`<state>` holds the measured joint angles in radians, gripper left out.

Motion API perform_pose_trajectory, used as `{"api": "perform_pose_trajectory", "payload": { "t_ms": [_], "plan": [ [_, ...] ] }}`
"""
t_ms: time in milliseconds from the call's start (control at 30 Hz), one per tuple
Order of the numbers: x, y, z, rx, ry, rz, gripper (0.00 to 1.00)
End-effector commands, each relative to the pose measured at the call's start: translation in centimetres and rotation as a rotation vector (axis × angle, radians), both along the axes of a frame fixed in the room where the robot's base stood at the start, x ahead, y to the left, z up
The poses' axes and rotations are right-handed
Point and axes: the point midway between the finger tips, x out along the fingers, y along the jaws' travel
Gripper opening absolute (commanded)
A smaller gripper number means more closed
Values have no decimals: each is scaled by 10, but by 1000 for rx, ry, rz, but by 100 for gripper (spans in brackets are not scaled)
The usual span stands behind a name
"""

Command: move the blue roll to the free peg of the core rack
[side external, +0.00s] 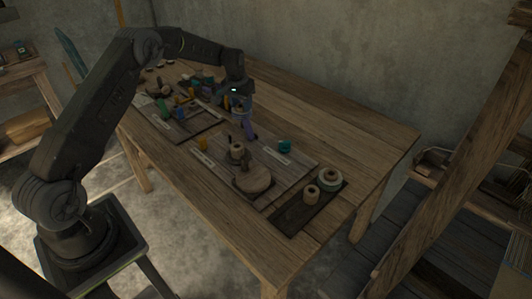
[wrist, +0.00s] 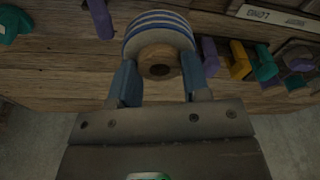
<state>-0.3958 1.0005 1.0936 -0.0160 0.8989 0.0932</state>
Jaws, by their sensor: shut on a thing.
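The blue roll (wrist: 158,28), blue-and-white striped around a pale wooden core with a dark hole, is between the fingers of my gripper (wrist: 158,75) in the wrist view. The gripper is shut on it, one finger on each side. In the side view my gripper (side external: 239,104) is over the middle of the table, and the roll is small and dark there. I cannot tell for sure which board is the core rack, and no free peg is clear.
On the wooden table (side external: 365,135), a front board carries a round wooden disc (side external: 253,181). A teal piece (side external: 285,146) and a purple piece (side external: 250,130) are near the gripper. Several coloured pieces crowd the left board.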

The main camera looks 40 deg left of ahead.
Motion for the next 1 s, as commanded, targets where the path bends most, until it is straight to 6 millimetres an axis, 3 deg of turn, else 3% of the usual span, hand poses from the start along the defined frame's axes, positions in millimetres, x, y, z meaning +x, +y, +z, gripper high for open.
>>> {"api": "perform_pose_trajectory", "payload": {
  "t_ms": [467, 767, 1000],
  "plan": [
    [1, -2, 72, 1, -4, -1, 28],
    [-1, -76, 70, 1, 5, -2, 28],
    [-22, -176, 72, 3, 10, -1, 28]
  ]
}}
